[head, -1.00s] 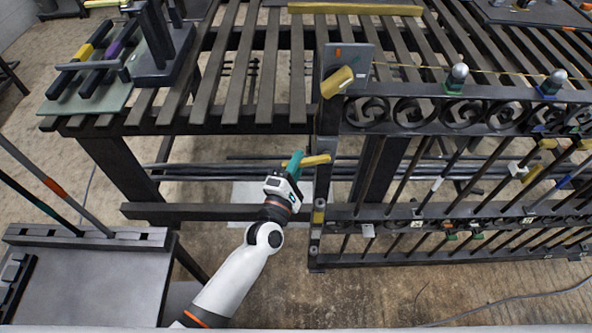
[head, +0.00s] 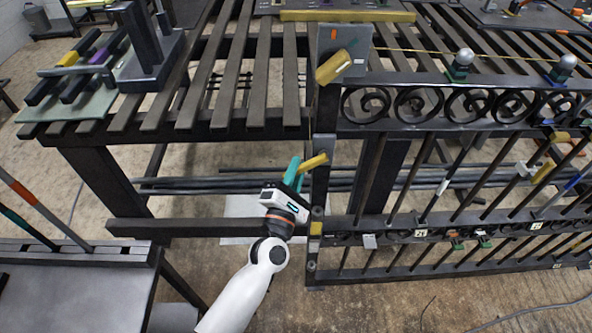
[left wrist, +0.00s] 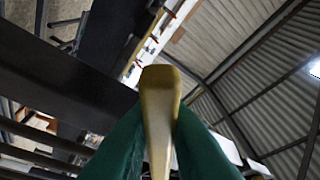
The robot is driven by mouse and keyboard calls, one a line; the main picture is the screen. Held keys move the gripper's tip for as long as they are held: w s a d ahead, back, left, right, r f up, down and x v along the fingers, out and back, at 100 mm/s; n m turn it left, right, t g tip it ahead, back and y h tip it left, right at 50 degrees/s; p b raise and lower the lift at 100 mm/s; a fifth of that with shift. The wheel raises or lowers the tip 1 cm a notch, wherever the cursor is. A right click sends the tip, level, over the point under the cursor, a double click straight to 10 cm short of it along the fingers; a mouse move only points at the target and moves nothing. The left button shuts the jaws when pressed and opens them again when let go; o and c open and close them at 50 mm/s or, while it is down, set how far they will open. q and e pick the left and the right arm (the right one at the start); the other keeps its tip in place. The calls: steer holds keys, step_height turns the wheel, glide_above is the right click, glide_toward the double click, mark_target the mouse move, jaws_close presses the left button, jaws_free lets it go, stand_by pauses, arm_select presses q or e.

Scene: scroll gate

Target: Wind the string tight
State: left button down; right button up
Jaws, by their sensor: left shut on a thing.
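My left gripper (head: 298,171) has teal fingers and is shut on a yellow handle (head: 314,162) at the left end post of the dark iron gate. In the left wrist view the yellow handle (left wrist: 159,100) stands upright between the two green fingers (left wrist: 160,140). Above it, a yellow cylinder (head: 334,67) sits tilted in front of a grey plate (head: 355,40) at the top of the post. A thin yellow string (head: 425,51) runs from near the plate to the right above the gate's top rail, looking straight. My right gripper is out of view.
The gate (head: 440,107) has scrolls, slanted bars and two silver-domed knobs (head: 462,60) on top. A slatted table (head: 225,118) stands behind and left. A grey bench (head: 75,290) with rods is at lower left. Floor in front of the gate is clear.

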arm_select(q)
steer(key=c, duration=1.4)
jaws_free()
steer(key=b+v, duration=0.2)
steer(key=v, duration=1)
